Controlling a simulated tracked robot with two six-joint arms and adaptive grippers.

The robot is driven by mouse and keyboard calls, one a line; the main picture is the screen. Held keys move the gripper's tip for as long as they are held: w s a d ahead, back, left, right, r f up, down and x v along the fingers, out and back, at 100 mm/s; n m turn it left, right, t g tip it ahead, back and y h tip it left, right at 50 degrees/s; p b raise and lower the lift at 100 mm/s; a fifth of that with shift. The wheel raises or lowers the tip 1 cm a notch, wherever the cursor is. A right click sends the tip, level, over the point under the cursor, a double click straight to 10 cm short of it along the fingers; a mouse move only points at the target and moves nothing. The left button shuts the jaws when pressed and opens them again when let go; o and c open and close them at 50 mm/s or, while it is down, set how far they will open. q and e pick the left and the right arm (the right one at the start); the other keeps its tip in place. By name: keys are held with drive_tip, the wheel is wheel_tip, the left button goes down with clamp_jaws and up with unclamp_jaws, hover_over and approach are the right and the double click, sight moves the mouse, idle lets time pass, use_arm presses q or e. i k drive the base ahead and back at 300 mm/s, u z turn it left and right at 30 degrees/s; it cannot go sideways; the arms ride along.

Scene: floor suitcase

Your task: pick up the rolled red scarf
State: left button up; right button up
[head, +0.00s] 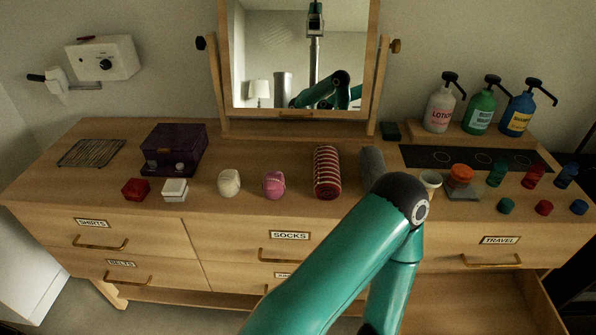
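The rolled red scarf (327,172) is a red roll with pale stripes. It lies on the dresser top (285,207) near the middle, below the mirror, with its long side running front to back. It looks fully visible, and nothing touches it. One teal arm of mine rises from the bottom edge, bends to the right of the scarf and goes back down out of the picture. Neither gripper shows in the head view, so I cannot see their fingers or whether they hold anything.
A grey roll (372,161) lies just right of the scarf, partly behind my arm's elbow. A pink roll (273,184) and a cream roll (229,183) lie to its left. The mirror (299,110) stands behind. A lower right drawer (480,300) appears pulled out.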

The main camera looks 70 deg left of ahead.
sight(327, 185)
drive_tip(key=z, duration=0.1)
drive_tip(key=i, duration=0.2)
drive_tip(key=u, duration=2.85)
drive_tip(key=k, duration=0.6)
drive_tip(key=u, duration=0.15)
drive_tip(key=i, duration=0.6)
drive_tip(key=z, duration=0.25)
drive_tip(key=k, duration=0.55)
drive_tip(key=u, duration=0.15)
drive_tip(key=i, duration=0.3)
